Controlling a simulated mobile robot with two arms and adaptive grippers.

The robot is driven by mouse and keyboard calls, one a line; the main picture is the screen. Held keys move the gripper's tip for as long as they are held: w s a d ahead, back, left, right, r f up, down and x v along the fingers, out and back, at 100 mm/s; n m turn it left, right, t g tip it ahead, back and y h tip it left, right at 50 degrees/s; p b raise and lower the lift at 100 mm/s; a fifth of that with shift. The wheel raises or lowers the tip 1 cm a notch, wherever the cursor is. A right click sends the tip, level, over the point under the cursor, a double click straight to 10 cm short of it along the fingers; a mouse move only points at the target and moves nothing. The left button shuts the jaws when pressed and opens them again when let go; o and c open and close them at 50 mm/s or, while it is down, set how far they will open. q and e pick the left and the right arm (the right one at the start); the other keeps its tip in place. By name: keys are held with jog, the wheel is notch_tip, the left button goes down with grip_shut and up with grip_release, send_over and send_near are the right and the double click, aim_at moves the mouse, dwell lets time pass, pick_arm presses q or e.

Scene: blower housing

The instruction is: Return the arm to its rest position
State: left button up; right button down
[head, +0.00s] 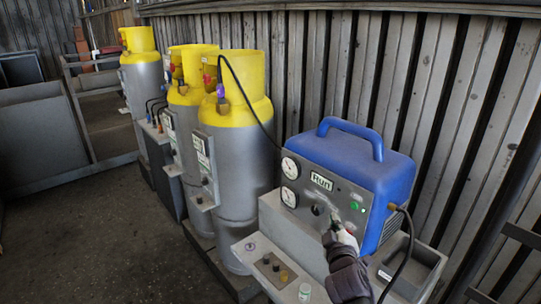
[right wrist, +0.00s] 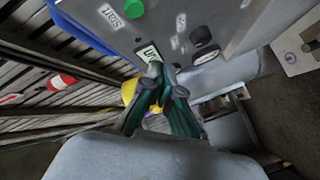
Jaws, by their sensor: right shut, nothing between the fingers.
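My right arm (head: 347,275) reaches up from the bottom of the head view to the front of a blue machine (head: 375,175). My right gripper (head: 337,222) is in front of the machine's grey control panel, close to its lower part. In the right wrist view the right gripper (right wrist: 162,72) has its fingers together with nothing between them. The panel carries a Run label (head: 321,181), a black knob (head: 316,210) and a green button (head: 355,206). Whether the fingertips touch the panel I cannot tell. My left gripper is not in view.
The machine stands on a grey bench (head: 283,232) with small caps at its front. Tall grey cylinders (head: 238,165) with yellow tops stand to the left. A black hose (head: 257,115) links the nearest cylinder to the machine. A corrugated wall (head: 455,75) is behind; floor (head: 90,235) at left is clear.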

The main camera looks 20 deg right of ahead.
jog(key=s+a+f+g+y, duration=0.2)
jog(key=a+f, duration=0.1)
jog(key=f, duration=0.9)
jog(key=s+a+f+g+y, duration=0.1)
jog(key=s+a+f+g, duration=0.15)
jog(key=f, duration=1.05)
jog(key=s+a+f+g+y, duration=0.2)
jog(key=s+a+f+g, duration=0.15)
jog(key=s+f, duration=0.95)
jog(key=s+f+m+g, duration=0.1)
jog(key=s+f+g, duration=0.1)
jog(key=s+f, duration=0.4)
jog(key=s+a+f+m+g+y, duration=0.1)
jog(key=s+f, duration=0.6)
jog(key=s, duration=0.9)
jog(key=s+a+f+m+g, duration=0.1)
jog(key=s+f+g, duration=0.3)
jog(key=s, duration=0.7)
notch_tip(320, 180, down, 3)
jog(key=shift+s+a+r, duration=0.15)
jog(key=shift+s+a, duration=0.1)
jog(key=shift+s, duration=0.1)
